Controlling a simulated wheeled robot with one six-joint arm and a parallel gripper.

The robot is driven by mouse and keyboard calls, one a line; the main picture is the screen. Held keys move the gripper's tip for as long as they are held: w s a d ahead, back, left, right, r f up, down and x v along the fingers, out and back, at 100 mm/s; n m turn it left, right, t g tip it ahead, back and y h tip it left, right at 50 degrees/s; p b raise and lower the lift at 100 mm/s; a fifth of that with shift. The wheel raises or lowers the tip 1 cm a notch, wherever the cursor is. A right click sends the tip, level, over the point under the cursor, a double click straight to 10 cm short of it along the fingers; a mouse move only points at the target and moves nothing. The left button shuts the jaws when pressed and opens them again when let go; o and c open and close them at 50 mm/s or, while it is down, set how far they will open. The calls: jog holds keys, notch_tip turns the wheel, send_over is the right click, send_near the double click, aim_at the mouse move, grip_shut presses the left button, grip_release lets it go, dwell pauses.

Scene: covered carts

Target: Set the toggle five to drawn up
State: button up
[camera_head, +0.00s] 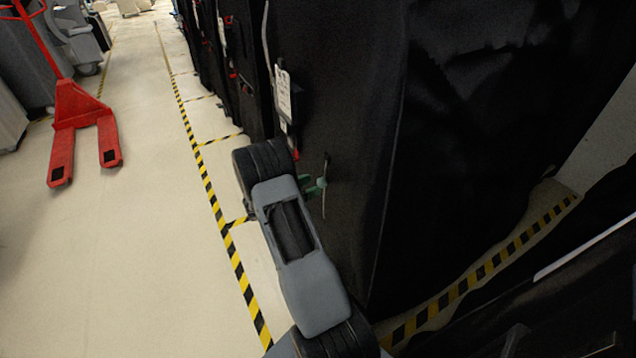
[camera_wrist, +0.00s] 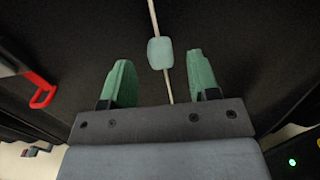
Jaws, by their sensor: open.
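The toggle (camera_wrist: 160,53) is a pale teal bead on a thin light cord (camera_wrist: 153,15), which runs in front of a dark cover in the wrist view. My gripper (camera_wrist: 161,78) has its two green fingers apart, one on each side of the cord. The toggle shows between and slightly beyond the fingertips, with a gap on both sides. In the head view my gripper (camera_head: 316,186) is at the side of the black covered cart (camera_head: 345,90), by the cord (camera_head: 325,200). I cannot make out the toggle apart from the green fingers there.
A white tag (camera_head: 283,92) hangs on the cart's edge above my arm. A red handle (camera_wrist: 42,92) shows at the left in the wrist view. A red pallet jack (camera_head: 82,115) stands at the far left. The pale floor between is clear, with yellow-black tape (camera_head: 210,190).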

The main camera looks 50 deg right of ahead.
jog(key=v, duration=1)
jog(key=shift+a, duration=0.2)
